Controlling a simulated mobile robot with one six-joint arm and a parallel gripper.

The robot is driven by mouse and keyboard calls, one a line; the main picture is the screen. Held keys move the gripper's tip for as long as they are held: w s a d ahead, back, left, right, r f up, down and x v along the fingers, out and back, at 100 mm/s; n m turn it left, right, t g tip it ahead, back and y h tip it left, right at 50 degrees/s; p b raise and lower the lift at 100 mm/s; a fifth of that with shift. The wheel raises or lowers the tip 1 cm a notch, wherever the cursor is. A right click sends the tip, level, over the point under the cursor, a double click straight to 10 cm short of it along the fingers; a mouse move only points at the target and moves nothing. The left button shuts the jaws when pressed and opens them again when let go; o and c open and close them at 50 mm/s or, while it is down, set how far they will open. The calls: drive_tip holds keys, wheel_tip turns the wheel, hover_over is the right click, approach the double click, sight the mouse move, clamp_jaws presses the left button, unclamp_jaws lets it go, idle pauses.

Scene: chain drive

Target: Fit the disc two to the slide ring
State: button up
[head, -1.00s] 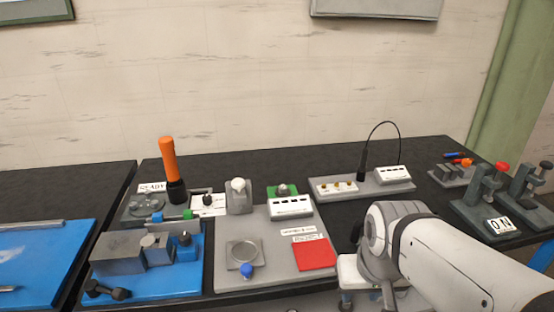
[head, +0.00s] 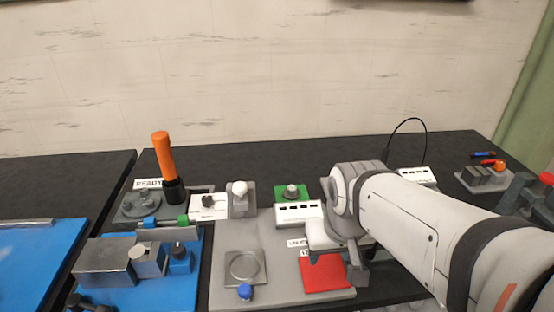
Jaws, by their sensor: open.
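A round ring on a square grey plate (head: 245,266) lies on the grey board at front centre; it may be the slide ring, but I cannot tell for certain. A blue knob (head: 245,292) is at its front edge. Flat grey round pieces (head: 141,203) sit on a dark fixture at the left; I cannot tell whether disc two is among them. My gripper (head: 335,270) is open over the red pad (head: 323,282), to the right of the ring plate, with nothing visible between its fingers.
A blue fixture (head: 120,290) with grey blocks stands left of the board. An orange-handled tool (head: 163,155) stands upright behind it. A white box (head: 298,213) and a green piece (head: 293,192) are at the board's back. A thin cable (head: 408,122) arches behind my arm.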

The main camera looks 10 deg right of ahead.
drive_tip(key=o, duration=0.4)
drive_tip(key=w, duration=0.7)
drive_tip(key=w+a, duration=0.1)
drive_tip(key=w, duration=0.2)
drive_tip(key=shift+w+r, duration=0.3)
drive_tip(key=shift+w, duration=0.05)
drive_tip(key=shift+o, duration=1)
drive_tip(key=w+f+t, duration=0.1)
drive_tip(key=w+f, duration=0.1)
drive_tip(key=w, duration=1)
drive_tip(key=shift+w+f+m, duration=0.15)
drive_tip(key=shift+f+m, duration=0.1)
drive_tip(key=shift+m, duration=0.15)
approach(292, 188)
drive_tip(key=f, duration=0.2)
drive_tip(key=shift+t, duration=0.4)
drive_tip(key=shift+p+x, duration=0.85)
drive_tip(key=shift+x, duration=3.05)
